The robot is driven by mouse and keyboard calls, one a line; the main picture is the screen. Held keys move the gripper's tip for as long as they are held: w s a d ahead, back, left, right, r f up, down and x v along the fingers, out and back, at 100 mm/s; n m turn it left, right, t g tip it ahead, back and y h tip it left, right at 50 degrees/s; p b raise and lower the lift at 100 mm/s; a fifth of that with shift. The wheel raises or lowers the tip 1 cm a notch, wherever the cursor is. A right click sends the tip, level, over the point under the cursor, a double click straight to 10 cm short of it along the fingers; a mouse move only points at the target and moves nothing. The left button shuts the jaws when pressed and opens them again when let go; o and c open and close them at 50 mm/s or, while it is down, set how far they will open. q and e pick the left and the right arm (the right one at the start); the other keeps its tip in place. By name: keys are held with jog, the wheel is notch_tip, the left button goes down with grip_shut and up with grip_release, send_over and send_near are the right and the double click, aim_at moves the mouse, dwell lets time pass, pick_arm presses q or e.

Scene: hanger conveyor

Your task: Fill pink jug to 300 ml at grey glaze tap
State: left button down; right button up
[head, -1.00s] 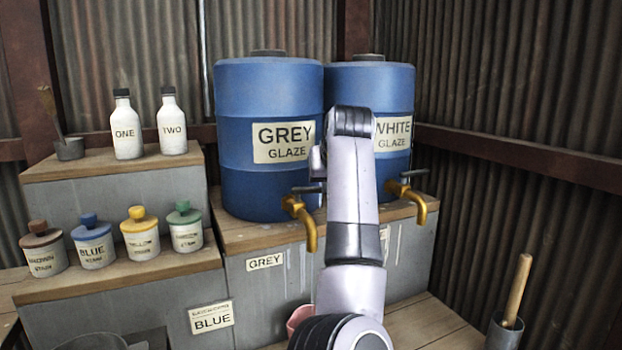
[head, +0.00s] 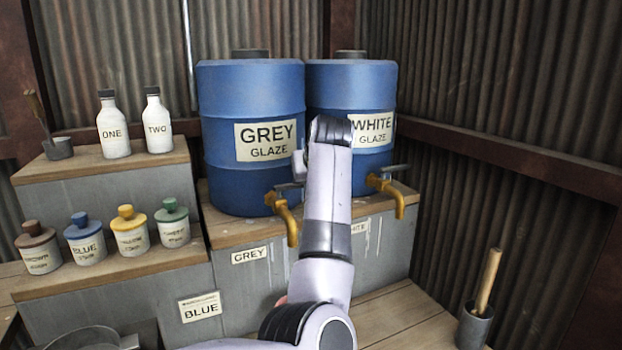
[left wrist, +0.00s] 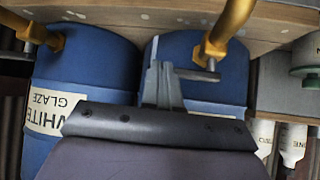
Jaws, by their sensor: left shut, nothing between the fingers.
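The grey glaze tap (head: 284,215) is a brass spout on the left blue drum (head: 250,185), marked GREY GLAZE; no stream shows below its mouth. Its grey lever (head: 289,186) lies across the top. The tap also shows in the left wrist view (left wrist: 228,30), upside down. My left gripper (left wrist: 163,80) is shut and empty, its fingers right beside the lever; I cannot tell if they touch. My right gripper is out of view.
The white glaze drum (head: 350,85) and its brass tap (head: 399,200) stand close on the right. Stain jars (head: 130,235) and two white bottles (head: 114,128) stand on steps at left. A pot with a wooden handle (head: 474,325) stands at lower right.

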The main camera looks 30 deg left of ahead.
pick_arm(q)
jog(key=shift+s, duration=0.15)
jog(key=shift+s, duration=0.65)
jog(key=shift+d, duration=0.1)
